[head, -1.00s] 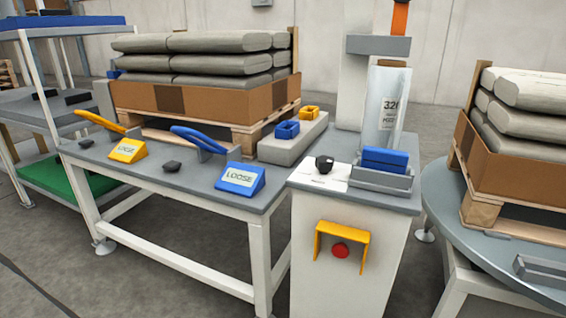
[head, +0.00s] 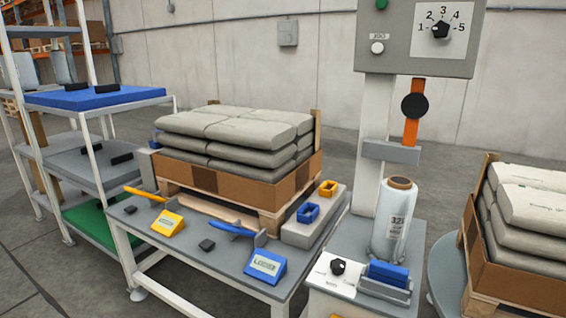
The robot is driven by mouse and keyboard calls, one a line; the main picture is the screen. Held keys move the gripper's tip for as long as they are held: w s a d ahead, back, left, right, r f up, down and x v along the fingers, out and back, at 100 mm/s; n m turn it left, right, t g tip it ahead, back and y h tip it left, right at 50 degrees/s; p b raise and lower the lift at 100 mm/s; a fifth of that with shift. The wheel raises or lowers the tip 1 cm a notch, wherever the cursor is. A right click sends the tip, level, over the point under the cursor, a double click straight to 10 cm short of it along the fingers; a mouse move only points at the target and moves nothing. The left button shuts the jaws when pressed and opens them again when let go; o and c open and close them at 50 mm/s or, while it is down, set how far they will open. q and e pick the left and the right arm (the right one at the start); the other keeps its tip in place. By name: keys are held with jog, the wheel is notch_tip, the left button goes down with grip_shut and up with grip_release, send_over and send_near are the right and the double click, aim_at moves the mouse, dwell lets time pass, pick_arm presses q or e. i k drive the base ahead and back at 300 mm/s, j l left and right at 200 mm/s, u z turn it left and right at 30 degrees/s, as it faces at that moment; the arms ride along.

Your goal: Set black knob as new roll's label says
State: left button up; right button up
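A grey control panel (head: 416,40) on the column at the top right carries a black knob (head: 440,29) with a dial marked 1 to 5. I cannot tell surely which number it points at. A second black knob (head: 338,267) sits on a white plate on the pedestal top below. A film roll (head: 396,220) wrapped in clear plastic stands upright on the pedestal. Neither of my grippers is in view.
The table holds a yellow block (head: 168,222) and a blue block (head: 265,265) with labels, and levers beside them. Bagged pallets stand behind (head: 232,140) and at right (head: 530,215). A shelf rack (head: 100,98) stands left. An orange bar hangs above the roll.

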aim_at(337, 266)
jog(key=i+j, duration=0.1)
jog(key=j, duration=0.2)
jog(key=i+j, duration=0.1)
jog(key=j, duration=0.2)
jog(key=z, duration=1.5)
